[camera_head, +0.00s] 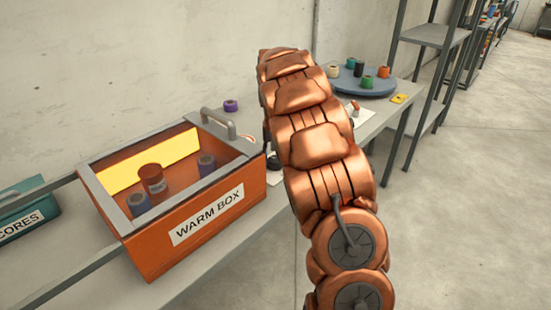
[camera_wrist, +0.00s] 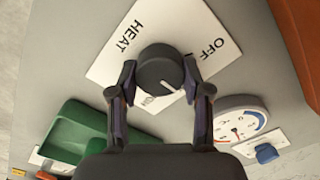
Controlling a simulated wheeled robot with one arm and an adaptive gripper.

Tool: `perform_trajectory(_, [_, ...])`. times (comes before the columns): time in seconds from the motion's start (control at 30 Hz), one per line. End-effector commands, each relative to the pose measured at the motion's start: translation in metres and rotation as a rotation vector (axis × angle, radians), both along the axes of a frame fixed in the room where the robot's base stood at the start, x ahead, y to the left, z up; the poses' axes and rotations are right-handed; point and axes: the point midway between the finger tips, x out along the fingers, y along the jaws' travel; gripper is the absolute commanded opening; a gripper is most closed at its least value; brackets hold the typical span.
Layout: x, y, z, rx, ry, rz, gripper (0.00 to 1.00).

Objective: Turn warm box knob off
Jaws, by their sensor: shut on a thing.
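In the wrist view, the warm box knob (camera_wrist: 156,62) is a round dark knob on a white plate (camera_wrist: 112,52) marked HEAT, OFF and ON. Its white pointer line lies toward the lower right of the picture, between the OFF and ON words. My gripper (camera_wrist: 160,76) is shut on the knob, one finger on each side. In the head view, the orange warm box (camera_head: 152,243) is open at the top, with several spools inside. My copper arm hides most of the area right of the box, and the knob is not clearly seen there.
In the wrist view, a dial gauge (camera_wrist: 236,124) and a blue part (camera_wrist: 266,153) lie right of my fingers, and a green tray (camera_wrist: 75,132) lies left. In the head view, a blue turntable (camera_head: 345,85) with several spools stands behind my arm. The floor at right is clear.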

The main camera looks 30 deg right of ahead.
Motion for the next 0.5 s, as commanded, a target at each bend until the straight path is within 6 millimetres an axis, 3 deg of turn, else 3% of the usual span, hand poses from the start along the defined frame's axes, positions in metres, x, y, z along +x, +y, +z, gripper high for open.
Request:
perform_trajectory(0.1, [0.0,0.0,0.0002,0.0,0.0,0.0,0.13])
perform_trajectory(0.5, [0.0004,0.001,-0.0001,0.001,-0.001,0.094,0.13])
